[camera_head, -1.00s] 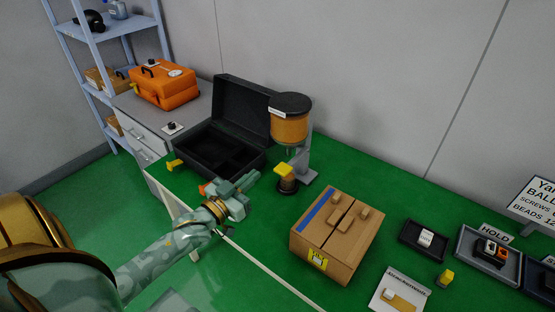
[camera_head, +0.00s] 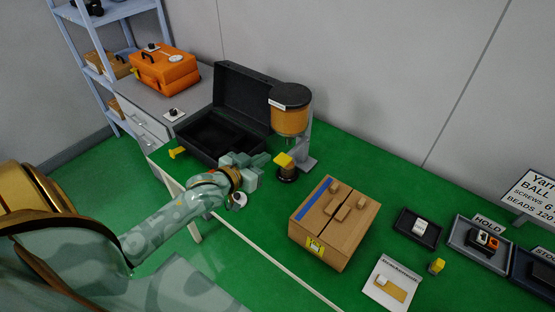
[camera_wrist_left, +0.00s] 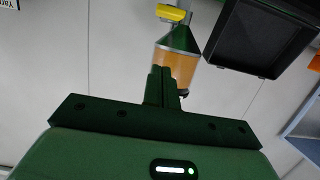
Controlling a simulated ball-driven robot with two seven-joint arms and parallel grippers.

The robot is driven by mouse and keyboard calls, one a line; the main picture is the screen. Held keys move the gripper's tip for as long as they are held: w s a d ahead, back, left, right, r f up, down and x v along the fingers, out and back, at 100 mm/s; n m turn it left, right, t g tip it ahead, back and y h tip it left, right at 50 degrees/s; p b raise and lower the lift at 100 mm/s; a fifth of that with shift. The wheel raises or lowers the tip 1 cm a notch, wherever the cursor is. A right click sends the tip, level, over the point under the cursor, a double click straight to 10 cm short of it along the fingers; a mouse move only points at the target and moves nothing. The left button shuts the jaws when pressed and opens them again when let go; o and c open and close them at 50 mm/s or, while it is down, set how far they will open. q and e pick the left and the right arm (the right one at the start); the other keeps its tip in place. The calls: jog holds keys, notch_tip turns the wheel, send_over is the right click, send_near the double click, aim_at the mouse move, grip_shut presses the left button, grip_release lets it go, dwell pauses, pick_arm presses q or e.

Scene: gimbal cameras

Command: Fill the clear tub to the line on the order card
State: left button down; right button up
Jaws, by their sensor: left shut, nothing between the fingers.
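A dispenser (camera_head: 290,122) with a black lid and amber contents stands at the back of the green table; it also shows upside down in the wrist view (camera_wrist_left: 176,66). A yellow lever (camera_head: 284,159) sits at its front, above a small dark-looking vessel (camera_head: 287,174). I cannot tell whether that is the clear tub, and its fill level is too small to read. A white card (camera_head: 391,284) with a tan patch lies at the front right; its print is unclear. My left gripper (camera_head: 262,163) is shut and empty, just left of the lever. My right gripper is out of view.
An open black case (camera_head: 246,103) lies behind and left of my left gripper. A cardboard box (camera_head: 335,223) stands right of it. Dark trays (camera_head: 417,228) and a small yellow-topped item (camera_head: 437,266) are farther right. An orange case (camera_head: 165,72) sits on the grey cabinet.

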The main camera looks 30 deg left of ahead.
pick_arm(q)
jog(key=w+f+b, duration=0.2)
jog(key=w+f, duration=0.4)
jog(key=w, duration=0.1)
jog(key=shift+d, duration=0.3)
jog(key=shift+w, duration=0.1)
notch_tip(320, 180, down, 5)
jog(key=t+b, duration=0.3)
jog(key=b, duration=0.7)
jog(key=shift+f+t, duration=0.15)
jog(key=shift+t, duration=0.25)
